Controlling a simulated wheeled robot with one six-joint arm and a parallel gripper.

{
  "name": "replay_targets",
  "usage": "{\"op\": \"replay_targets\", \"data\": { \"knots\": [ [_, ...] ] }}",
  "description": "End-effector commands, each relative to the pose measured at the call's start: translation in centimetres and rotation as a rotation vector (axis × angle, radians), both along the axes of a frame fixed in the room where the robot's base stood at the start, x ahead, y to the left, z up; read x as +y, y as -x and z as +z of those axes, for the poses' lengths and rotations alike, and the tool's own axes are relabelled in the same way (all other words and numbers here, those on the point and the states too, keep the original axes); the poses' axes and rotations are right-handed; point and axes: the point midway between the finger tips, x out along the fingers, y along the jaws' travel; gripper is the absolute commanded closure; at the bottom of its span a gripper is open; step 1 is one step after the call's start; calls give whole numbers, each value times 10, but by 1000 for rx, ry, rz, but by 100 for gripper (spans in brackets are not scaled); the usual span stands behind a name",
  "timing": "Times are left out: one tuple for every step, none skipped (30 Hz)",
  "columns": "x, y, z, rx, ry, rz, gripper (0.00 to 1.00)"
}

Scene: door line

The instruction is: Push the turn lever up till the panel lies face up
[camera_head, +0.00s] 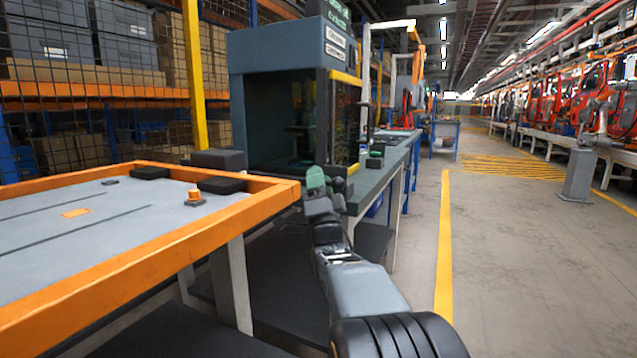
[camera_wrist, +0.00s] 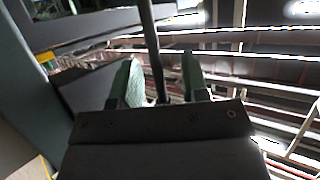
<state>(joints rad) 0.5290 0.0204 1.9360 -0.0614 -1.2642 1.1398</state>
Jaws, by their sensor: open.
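My gripper (camera_head: 318,180) is stretched out past the right corner of an orange-rimmed grey surface, beside the green-topped bench. In the wrist view its two green finger pads (camera_wrist: 160,82) stand apart. A thin dark rod (camera_wrist: 152,40), which looks like the turn lever, runs down between the pads from the top edge. I cannot tell whether it touches either pad; its lower end is hidden by my gripper. In the head view the rod is not clear. No panel is plainly identifiable; I cannot tell whether the orange-rimmed surface (camera_head: 95,265) is it. That surface faces up.
The orange-rimmed surface carries black blocks (camera_head: 221,185) and an orange button (camera_head: 194,197). A dark glazed cabinet (camera_head: 285,60) stands behind my gripper, with the green-topped bench (camera_head: 372,178) beside it. A yellow post (camera_head: 194,70) rises at left. The aisle floor (camera_head: 530,260) is clear at right.

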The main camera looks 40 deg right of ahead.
Motion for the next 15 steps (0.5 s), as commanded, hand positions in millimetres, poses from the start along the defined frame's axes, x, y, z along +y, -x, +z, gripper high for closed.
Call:
{"op": "replay_targets", "data": {
  "knots": [
    [0, 0, 0, 0, 0, 0, 59],
    [0, 0, 0, 0, 0, 0, 59],
    [0, 0, 0, 0, 0, 0, 59],
    [0, 0, 0, 0, 0, 0, 59],
    [0, 0, 0, 0, 0, 0, 59],
    [0, 0, 0, 0, 0, 0, 63],
    [0, 0, 0, 0, 0, 0, 65],
    [0, 0, 0, 0, 0, 0, 68],
    [0, 0, 0, 0, 0, 0, 72],
    [0, 0, 0, 0, 0, 0, 75],
    [0, 0, 0, 0, 0, 0, 78],
    [0, 0, 0, 0, 0, 0, 82],
    [0, 0, 0, 0, 0, 0, 85],
    [0, 0, 0, 0, 0, 0, 87],
    [0, 0, 0, 0, 0, 0, 91]
  ]
}}
